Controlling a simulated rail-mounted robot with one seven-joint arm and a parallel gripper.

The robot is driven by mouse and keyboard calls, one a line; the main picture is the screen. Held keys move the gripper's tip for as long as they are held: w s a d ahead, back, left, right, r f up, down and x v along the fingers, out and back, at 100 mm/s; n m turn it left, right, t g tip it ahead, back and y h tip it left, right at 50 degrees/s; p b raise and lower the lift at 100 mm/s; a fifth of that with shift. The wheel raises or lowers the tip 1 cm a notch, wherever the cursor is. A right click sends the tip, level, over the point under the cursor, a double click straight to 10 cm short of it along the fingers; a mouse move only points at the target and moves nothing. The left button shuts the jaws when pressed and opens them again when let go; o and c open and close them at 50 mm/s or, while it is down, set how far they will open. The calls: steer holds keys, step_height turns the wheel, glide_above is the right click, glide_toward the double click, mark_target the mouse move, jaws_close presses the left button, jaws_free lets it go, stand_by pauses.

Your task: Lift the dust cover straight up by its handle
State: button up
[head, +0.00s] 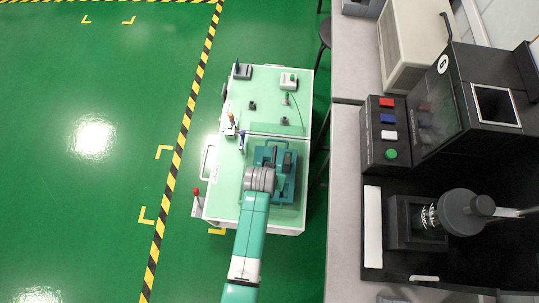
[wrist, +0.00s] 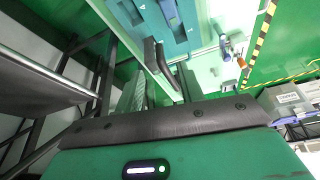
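I cannot tell for sure which thing is the dust cover. A teal block or panel (head: 289,195) lies on the cart near my arm's end, with dark upright pieces (head: 288,161) on it. The wrist view shows the teal panel (wrist: 141,28) with small white marks and a blue bar (wrist: 171,12) at its top. My arm's grey wrist (head: 260,180) is over or beside the block's left part. In the wrist view, my gripper's green body and dark edge fill the bottom. Dark pieces (wrist: 152,56) stand beyond it; whether they are my fingers is unclear. No held thing is visible.
The pale green cart top (head: 262,118) carries small parts and a white device (head: 288,80). A workbench (head: 345,220) stands at the right with a black machine (head: 465,90), a cream box (head: 412,42) and a black round-topped device (head: 464,212). The green floor at left is clear.

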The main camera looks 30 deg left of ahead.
steer(key=b+x, duration=0.3)
steer(key=x, duration=0.4)
steer(key=shift+b, duration=0.3)
steer(key=shift+r, duration=0.1)
jaws_close()
